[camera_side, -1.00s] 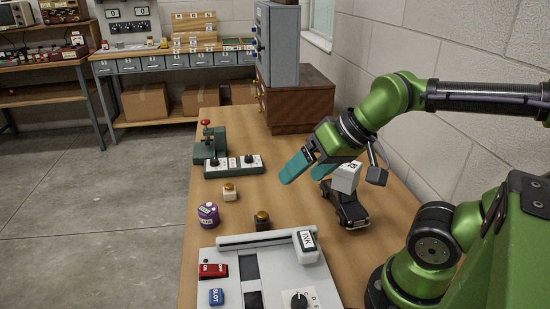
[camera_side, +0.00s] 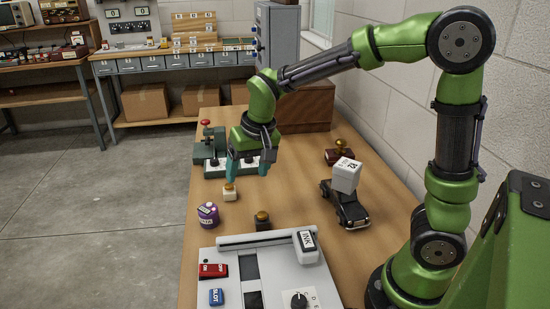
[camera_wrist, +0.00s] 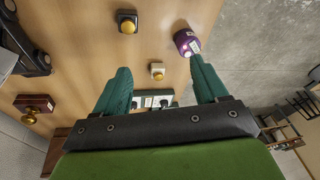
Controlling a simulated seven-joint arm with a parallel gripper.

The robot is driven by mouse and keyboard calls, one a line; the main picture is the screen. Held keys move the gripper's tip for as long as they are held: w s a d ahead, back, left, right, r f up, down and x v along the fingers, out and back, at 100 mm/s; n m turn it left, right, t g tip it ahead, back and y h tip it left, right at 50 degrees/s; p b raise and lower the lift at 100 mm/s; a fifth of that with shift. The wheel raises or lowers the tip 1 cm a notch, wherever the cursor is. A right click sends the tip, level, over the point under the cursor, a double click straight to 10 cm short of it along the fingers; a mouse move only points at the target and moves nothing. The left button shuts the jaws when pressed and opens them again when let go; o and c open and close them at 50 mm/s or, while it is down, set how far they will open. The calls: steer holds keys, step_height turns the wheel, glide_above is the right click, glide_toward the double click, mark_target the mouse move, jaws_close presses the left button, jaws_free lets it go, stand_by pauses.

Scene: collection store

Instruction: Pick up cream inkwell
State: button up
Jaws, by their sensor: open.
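The cream inkwell (camera_side: 230,192) is a small cream block with a brass-coloured top, upright on the wooden table. In the wrist view the cream inkwell (camera_wrist: 157,70) lies ahead of and between my two spread fingers. My gripper (camera_side: 249,167) points down just behind and above it in the side view, apart from it. In the wrist view my gripper (camera_wrist: 158,88) has its teal fingers wide open with nothing between the tips.
A purple jar (camera_side: 208,214) stands close to the cream inkwell. A switch box (camera_side: 215,168) sits behind.

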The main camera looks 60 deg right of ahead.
mark_target(229, 188)
steer(key=w+d+f+m+h, duration=0.2)
steer(key=w+d+m+h, duration=0.1)
steer(key=w, duration=0.8)
steer(key=x, duration=1)
steer(key=shift+s+d+f, duration=0.1)
steer(key=shift+d+f, duration=0.05)
steer(key=shift+d, duration=0.1)
steer(key=shift+s+x, duration=0.1)
steer(key=shift+x, duration=1.5)
steer(key=shift+s+x, duration=0.15)
steer(key=shift+x, duration=1.45)
